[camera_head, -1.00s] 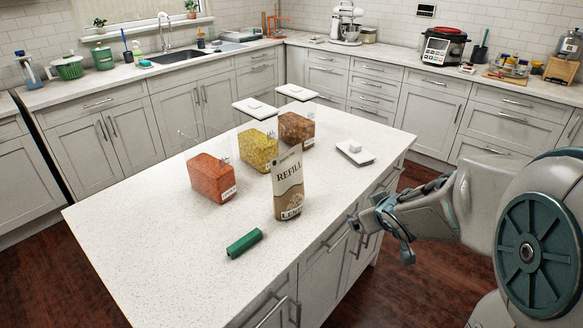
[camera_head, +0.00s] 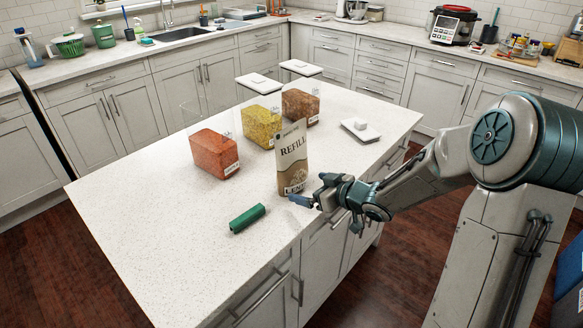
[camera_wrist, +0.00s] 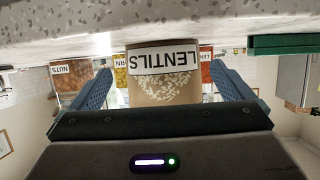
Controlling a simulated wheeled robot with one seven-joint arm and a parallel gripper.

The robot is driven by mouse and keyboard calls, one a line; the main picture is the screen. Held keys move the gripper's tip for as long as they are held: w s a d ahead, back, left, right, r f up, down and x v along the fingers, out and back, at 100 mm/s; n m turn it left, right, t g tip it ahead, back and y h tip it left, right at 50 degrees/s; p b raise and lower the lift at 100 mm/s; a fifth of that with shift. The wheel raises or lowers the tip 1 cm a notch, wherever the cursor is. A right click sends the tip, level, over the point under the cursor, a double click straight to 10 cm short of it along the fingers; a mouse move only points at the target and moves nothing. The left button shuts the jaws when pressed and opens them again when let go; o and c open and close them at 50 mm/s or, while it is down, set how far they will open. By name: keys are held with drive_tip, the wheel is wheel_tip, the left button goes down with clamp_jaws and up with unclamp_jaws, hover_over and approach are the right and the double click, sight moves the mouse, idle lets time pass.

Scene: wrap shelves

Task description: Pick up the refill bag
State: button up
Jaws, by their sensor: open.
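The refill bag (camera_head: 291,158) is a tall tan and brown pouch marked REFILL and LENTILS. It stands upright on the white island counter near its right edge. My gripper (camera_head: 308,193) is open at the counter's edge, close to the bag's lower right side. In the wrist view, which is upside down, the bag (camera_wrist: 163,88) shows between the two blue fingertips (camera_wrist: 166,80), its LENTILS label facing the camera. The fingers appear apart from the bag; whether either touches it, I cannot tell.
Clear containers of red (camera_head: 215,153), yellow (camera_head: 261,126) and brown (camera_head: 300,106) contents stand behind the bag. A green cylinder (camera_head: 247,218) lies in front, to its left. A white lid (camera_head: 360,130) lies behind right. The front left counter (camera_head: 150,230) is clear.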

sight(300, 183)
drive_tip(key=x, duration=0.6)
drive_tip(key=shift+a, duration=0.25)
drive_tip(key=shift+c, duration=0.3)
drive_tip(key=shift+r, duration=0.1)
drive_tip(key=c, duration=1)
drive_tip(key=shift+o, duration=0.2)
